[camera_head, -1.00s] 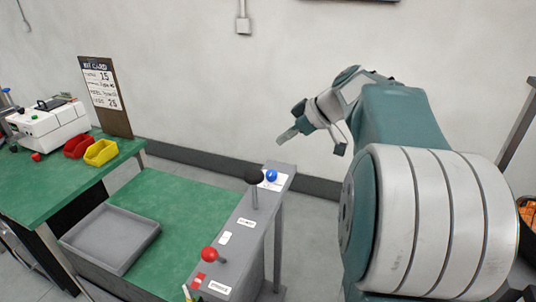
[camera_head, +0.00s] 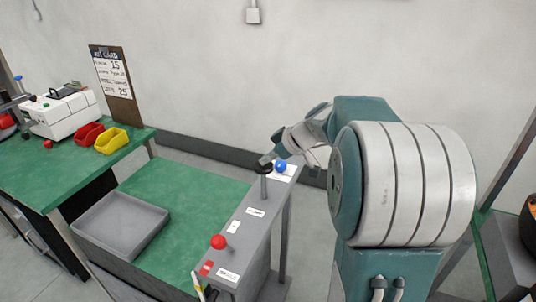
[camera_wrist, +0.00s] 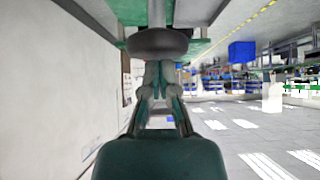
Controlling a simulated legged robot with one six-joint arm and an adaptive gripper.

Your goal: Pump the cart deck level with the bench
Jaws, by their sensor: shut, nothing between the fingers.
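The cart deck (camera_head: 195,190) is a green surface and sits lower than the green bench top (camera_head: 50,178) to its left. A grey control panel (camera_head: 243,240) runs along the deck's right side. On it a black knob (camera_head: 264,168) stands upright on a grey stem, with a blue ball knob (camera_head: 281,167) beside it and a red ball knob (camera_head: 219,242) nearer me. My gripper (camera_head: 266,159) is shut and empty at the black knob. In the wrist view the dark knob (camera_wrist: 158,42) lies just beyond my fingertips (camera_wrist: 159,72). I cannot tell whether they touch.
A shallow grey tray (camera_head: 85,228) lies on the deck's left part. The bench holds a red bin (camera_head: 87,134), a yellow bin (camera_head: 111,141), a white device (camera_head: 62,115) and a sign board (camera_head: 112,72). A wall stands behind. Shelving (camera_head: 510,258) stands at right.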

